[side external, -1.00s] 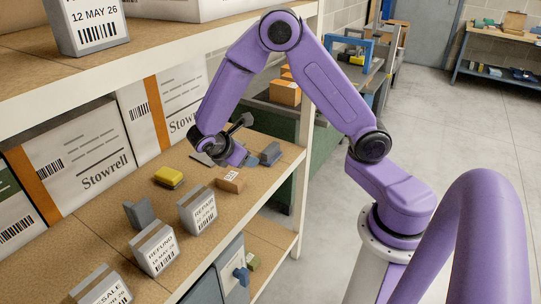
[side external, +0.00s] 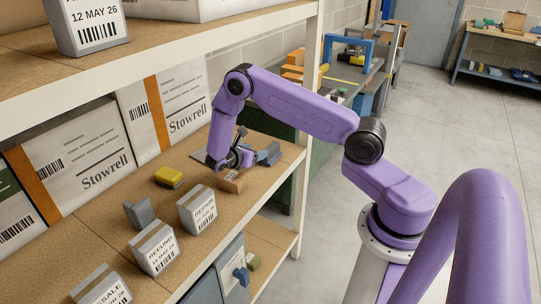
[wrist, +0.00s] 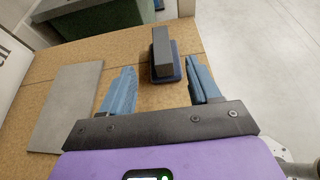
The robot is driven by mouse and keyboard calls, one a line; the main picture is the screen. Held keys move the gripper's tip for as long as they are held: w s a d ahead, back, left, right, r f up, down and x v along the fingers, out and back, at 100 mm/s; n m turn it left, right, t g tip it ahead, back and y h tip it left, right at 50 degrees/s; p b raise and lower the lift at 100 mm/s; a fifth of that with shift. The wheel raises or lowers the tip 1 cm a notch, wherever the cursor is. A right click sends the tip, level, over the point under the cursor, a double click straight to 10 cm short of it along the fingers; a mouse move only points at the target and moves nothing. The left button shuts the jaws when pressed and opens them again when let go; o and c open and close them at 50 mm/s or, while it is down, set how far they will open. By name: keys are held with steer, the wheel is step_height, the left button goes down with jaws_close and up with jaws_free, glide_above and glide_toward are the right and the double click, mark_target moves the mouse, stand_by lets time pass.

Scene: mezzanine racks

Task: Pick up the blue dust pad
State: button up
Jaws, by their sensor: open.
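The blue dust pad (wrist: 153,77) shows in the wrist view as a dark blue base with a grey block on top. It lies on the brown shelf board, ahead of my gripper (wrist: 160,66) and between the lines of its fingers. The fingers are blue, spread wide and empty, with a gap on each side of the pad. In the side view, the pad (side external: 271,152) sits near the shelf's right end. My gripper (side external: 252,160) is low over the board just left of it, and the fingers are partly hidden. I cannot tell whether they touch the board.
A flat grey plate (wrist: 66,105) lies left of the fingers. A small brown carton (side external: 230,181) stands close in front of my gripper. A yellow block (side external: 169,176) and grey labelled boxes (side external: 197,209) stand farther left. The upper shelf (side external: 160,62) overhangs the back.

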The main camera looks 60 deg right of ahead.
mark_target(269, 149)
steer(key=x, duration=0.6)
steer(key=shift+d+f, duration=0.2)
steer(key=shift+d, duration=0.05)
steer(key=shift+x, duration=2.85)
steer(key=shift+s+a+f, duration=0.1)
steer(key=shift+f, duration=0.05)
steer(key=shift+c, duration=0.3)
steer(key=c, duration=1)
